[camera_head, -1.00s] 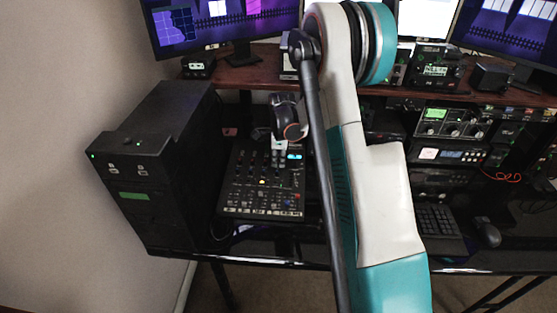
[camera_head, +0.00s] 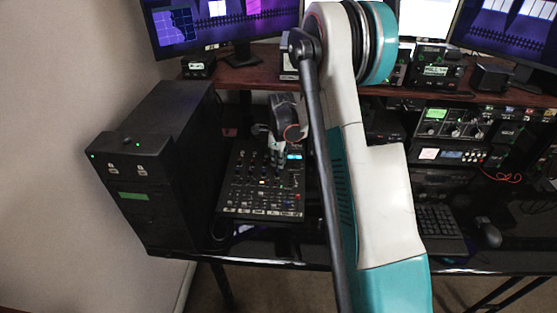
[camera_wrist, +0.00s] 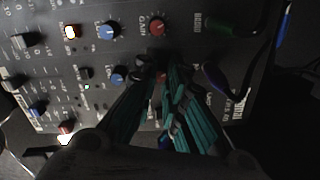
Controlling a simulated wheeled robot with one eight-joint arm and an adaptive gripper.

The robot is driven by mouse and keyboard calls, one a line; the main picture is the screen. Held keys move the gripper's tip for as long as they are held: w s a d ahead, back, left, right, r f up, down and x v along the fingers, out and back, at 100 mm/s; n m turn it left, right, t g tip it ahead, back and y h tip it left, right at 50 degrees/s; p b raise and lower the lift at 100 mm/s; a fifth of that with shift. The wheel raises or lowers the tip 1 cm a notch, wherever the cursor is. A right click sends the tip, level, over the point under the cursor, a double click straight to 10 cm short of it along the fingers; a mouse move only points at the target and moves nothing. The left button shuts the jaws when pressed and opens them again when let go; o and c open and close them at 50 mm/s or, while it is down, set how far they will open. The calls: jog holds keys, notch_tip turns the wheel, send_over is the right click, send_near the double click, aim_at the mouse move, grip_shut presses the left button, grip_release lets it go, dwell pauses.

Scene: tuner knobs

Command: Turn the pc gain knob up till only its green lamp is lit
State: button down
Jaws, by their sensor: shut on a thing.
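The mixer panel (camera_head: 262,207) stands on the desk beside the black tower, and its face fills much of the wrist view (camera_wrist: 130,55). My gripper (camera_head: 276,160) is down at its upper right part. In the wrist view, my teal fingers (camera_wrist: 158,82) are closed around a small knob (camera_wrist: 161,77), reddish and mostly hidden between them. I cannot read its label. Another red knob (camera_wrist: 157,27) and a blue knob (camera_wrist: 109,30) are apart from the fingers.
The black tower (camera_head: 165,165) stands close left of the mixer. A blue lit display (camera_head: 294,157) is near my gripper. Radios (camera_head: 455,125), a keyboard (camera_head: 437,222) and a mouse (camera_head: 487,233) lie to the right.

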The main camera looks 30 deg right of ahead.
jog(key=c, duration=1.9)
grip_release()
jog(key=shift+r, duration=0.1)
jog(key=r, duration=0.4)
jog(key=s+r, duration=0.1)
jog(key=r, duration=0.6)
jog(key=shift+s+a+r, duration=0.15)
jog(key=shift+s+r, duration=0.05)
jog(key=shift+r, duration=0.15)
